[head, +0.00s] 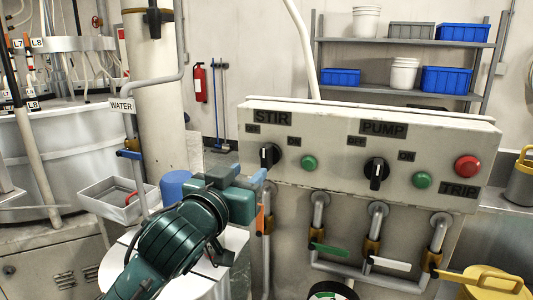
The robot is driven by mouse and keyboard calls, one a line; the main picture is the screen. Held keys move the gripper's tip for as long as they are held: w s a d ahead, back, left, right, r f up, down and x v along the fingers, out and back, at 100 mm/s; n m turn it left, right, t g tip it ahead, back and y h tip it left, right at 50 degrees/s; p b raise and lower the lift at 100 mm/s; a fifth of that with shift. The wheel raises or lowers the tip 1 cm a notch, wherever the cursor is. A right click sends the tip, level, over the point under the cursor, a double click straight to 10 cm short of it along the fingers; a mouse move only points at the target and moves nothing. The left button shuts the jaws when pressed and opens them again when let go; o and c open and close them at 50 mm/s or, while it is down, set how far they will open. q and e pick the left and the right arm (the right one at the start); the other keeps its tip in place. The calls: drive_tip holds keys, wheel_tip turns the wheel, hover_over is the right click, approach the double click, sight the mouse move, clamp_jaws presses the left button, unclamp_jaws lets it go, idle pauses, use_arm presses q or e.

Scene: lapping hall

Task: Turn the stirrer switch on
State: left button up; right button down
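The STIR switch (269,156) is a black rotary knob on the left of a pale control panel (330,190). Its handle stands close to upright, under an OFF label (253,128) at upper left and an ON label (294,141) at upper right. A green lamp (309,163) sits to its right. My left gripper (262,183) is just below and left of the knob, in front of the panel. I cannot tell whether it touches the knob, or how far its fingers are apart. My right gripper is not in view.
A black PUMP knob (376,173), another green lamp (422,180) and a red TRIP button (467,167) share the panel. Pipes with green (330,249), white (390,264) and orange (260,223) levers run below. A grey tray (108,203) stands left of my arm.

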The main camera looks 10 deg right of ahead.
sight(264, 158)
use_arm(q)
drive_tip(key=p+x, duration=0.2)
drive_tip(key=x, duration=0.8)
drive_tip(key=shift+d, duration=0.1)
clamp_jaws()
